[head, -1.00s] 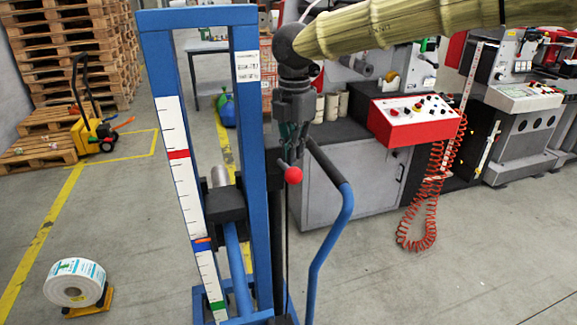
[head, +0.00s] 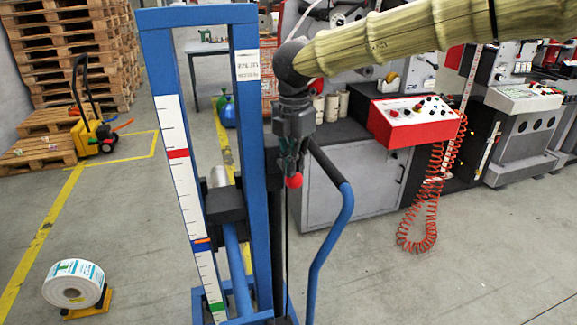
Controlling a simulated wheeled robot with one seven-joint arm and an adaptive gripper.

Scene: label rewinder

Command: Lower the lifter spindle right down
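The blue lifter frame (head: 162,60) stands upright at left centre. Its black carriage (head: 226,206) carries a pale grey spindle (head: 217,177), seen nearly end-on. An orange pointer (head: 202,240) sits at the blue band of the white scale (head: 175,125), between the red band above and the green band near the bottom. A lever with a red ball knob (head: 294,181) is at the lifter's right side. My gripper (head: 290,172) points down directly over the knob, with its fingertips at the knob's top. Whether the fingers are closed on it is too small to tell.
A blue bent handle (head: 335,230) rises just right of my gripper. A label roll (head: 74,284) lies on a small yellow stand at lower left. A red control panel (head: 415,118) and grey cabinet stand behind.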

